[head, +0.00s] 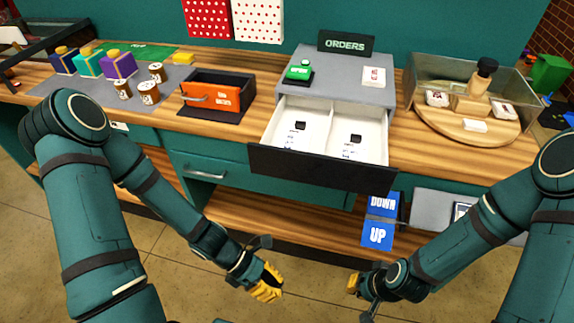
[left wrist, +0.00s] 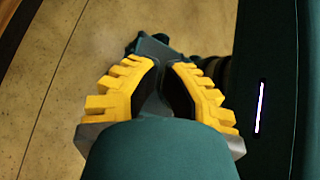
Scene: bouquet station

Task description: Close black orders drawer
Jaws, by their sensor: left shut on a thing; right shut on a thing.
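The orders drawer (head: 320,168) has a black front and a white inside split into two compartments. It stands pulled out toward me from the grey cabinet (head: 340,68) under the black ORDERS sign (head: 346,43). A small dark item lies in each compartment. My left gripper (head: 268,284) is below and left of the drawer front, apart from it. Its yellow fingers (left wrist: 166,72) are close together at the tips in the left wrist view. My right gripper (head: 362,288) is low, below the drawer front and apart from it. What either gripper holds cannot be made out.
Blue DOWN and UP pads (head: 380,220) are below the drawer's right end. An orange bin (head: 214,96) stands left of the cabinet. A clear-walled display (head: 465,95) with a round wooden board is to the right. The floor below the counter looks clear.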

